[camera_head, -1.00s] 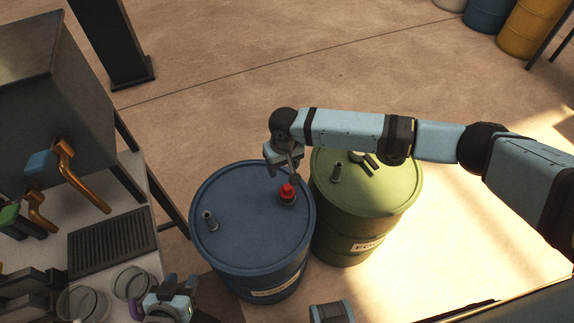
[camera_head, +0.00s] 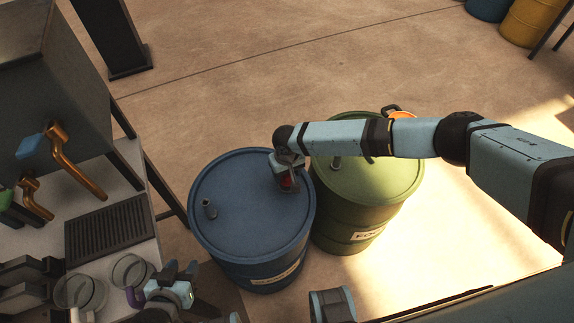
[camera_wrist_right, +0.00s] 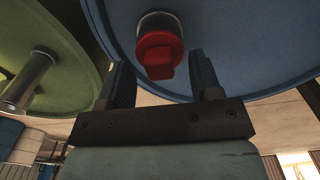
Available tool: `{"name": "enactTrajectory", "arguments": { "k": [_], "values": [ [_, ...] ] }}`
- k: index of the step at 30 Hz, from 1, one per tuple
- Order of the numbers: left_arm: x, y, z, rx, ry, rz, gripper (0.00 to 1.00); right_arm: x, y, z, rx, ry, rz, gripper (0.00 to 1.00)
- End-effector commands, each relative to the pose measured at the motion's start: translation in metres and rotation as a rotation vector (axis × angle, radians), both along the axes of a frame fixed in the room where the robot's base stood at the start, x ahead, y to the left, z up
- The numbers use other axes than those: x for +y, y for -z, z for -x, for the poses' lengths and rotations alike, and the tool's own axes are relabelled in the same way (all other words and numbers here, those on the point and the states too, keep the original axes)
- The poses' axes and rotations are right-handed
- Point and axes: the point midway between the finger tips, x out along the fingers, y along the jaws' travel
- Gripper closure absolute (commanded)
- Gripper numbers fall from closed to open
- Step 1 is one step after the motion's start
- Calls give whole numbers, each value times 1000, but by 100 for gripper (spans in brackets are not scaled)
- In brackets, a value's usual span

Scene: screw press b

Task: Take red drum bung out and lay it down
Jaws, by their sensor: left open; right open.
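The red drum bung (camera_head: 287,182) sits upright in the lid of the blue drum (camera_head: 240,215), on its right side. It is mostly covered by my right gripper in the head view. In the right wrist view the bung (camera_wrist_right: 160,50) shows a square red grip on a round cap, seated on a pale collar. My right gripper (camera_wrist_right: 165,75) is open, its two fingers on either side of the bung with gaps showing. My left gripper (camera_head: 175,283) is open and empty at the bottom left, beside the counter and away from the drum.
A green drum (camera_head: 365,190) stands against the blue one on the right, with a spout on its lid. A counter with a drip grate (camera_head: 107,230), glass cups (camera_head: 80,290) and orange levers (camera_head: 75,165) is at left.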

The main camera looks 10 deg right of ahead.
Motion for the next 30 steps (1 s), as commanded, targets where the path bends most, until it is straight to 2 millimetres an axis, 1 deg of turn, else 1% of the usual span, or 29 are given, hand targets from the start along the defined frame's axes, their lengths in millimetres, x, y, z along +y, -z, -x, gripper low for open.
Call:
{"name": "enactTrajectory", "arguments": {
  "k": [3,11,12,14,15,17,18,19,20,21,23,24,30],
  "values": [
    [0,1,0,0,-1,2,57,0,6,0,1,0,1,42],
    [0,1,0,0,-2,1,57,0,7,0,0,-1,1,42],
    [0,1,0,0,-2,1,57,0,7,0,0,-1,1,46],
    [0,1,0,1,-2,1,57,0,7,0,0,-1,1,60],
    [0,1,0,1,-2,1,57,0,7,0,0,-1,1,69],
    [0,1,0,1,-2,1,57,0,7,0,0,-1,1,83],
    [0,1,0,1,-2,1,57,0,7,0,0,-1,1,92],
    [0,1,0,1,-2,1,57,0,7,0,0,-1,1,95],
    [0,1,0,1,-2,1,57,0,7,0,0,-1,1,95],
    [0,1,0,1,-1,0,57,0,7,0,0,-1,1,81],
    [0,1,0,2,-1,0,57,0,7,0,0,-1,1,95],
    [1,1,0,2,-1,0,57,0,7,0,0,-1,1,100],
    [1,0,0,3,1,-3,57,0,4,0,0,0,1,100]
  ]
}}
